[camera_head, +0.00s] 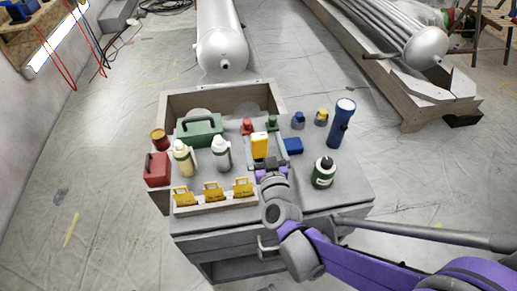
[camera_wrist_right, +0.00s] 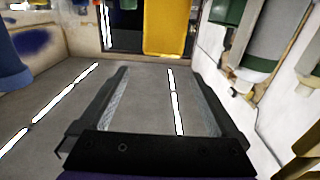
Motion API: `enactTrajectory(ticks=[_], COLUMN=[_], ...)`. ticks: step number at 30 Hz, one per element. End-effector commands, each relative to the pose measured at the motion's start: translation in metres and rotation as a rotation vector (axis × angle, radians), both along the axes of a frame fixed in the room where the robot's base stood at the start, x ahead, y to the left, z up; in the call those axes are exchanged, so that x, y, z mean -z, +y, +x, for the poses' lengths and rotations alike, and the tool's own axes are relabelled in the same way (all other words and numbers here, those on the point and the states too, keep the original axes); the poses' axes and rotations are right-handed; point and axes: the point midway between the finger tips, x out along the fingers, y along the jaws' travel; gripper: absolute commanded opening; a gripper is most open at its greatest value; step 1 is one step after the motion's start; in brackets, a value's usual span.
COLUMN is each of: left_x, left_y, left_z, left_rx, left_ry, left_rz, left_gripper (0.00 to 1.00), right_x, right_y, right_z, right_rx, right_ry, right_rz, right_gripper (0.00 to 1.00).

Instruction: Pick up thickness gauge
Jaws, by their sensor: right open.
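A yellow upright device (camera_head: 259,145), which looks like the thickness gauge, stands on the grey workbench top near its middle. My right gripper (camera_head: 270,168) is just in front of it, with the jaws open and nothing between them. In the right wrist view, the yellow device (camera_wrist_right: 180,25) is at the top, beyond the open fingers (camera_wrist_right: 152,75), apart from them, and its upper part is cut off. My left gripper is not in view.
A blue box (camera_head: 293,146) is close on the right of the device. A dark green bottle (camera_head: 323,173) and a blue flashlight (camera_head: 341,123) stand further right. A white-and-grey bottle (camera_head: 221,154), a green case (camera_head: 198,130) and a rack with yellow items (camera_head: 214,192) are left.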

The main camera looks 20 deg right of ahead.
Motion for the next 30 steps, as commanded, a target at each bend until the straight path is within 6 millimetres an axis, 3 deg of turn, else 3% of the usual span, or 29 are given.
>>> enactTrajectory(ticks=[1,4,11,21,30], left_x=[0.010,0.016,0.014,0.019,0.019], left_y=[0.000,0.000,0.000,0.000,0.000], left_z=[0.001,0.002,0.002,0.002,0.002], left_rx=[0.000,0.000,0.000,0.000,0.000], left_ry=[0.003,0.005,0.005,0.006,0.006], left_rz=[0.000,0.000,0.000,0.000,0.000], left_gripper=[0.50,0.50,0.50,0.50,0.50], right_x=[0.015,0.028,0.023,0.024,0.023], right_y=[0.000,0.000,-0.004,-0.017,-0.019], right_z=[0.001,0.001,0.017,0.067,0.073], right_rx=[0.000,-0.001,-0.001,-0.001,-0.002], right_ry=[0.001,0.001,0.000,0.001,0.001], right_rz=[-0.001,0.000,0.000,0.000,0.001], right_gripper=[0.97,0.97,0.97,0.97,0.97])
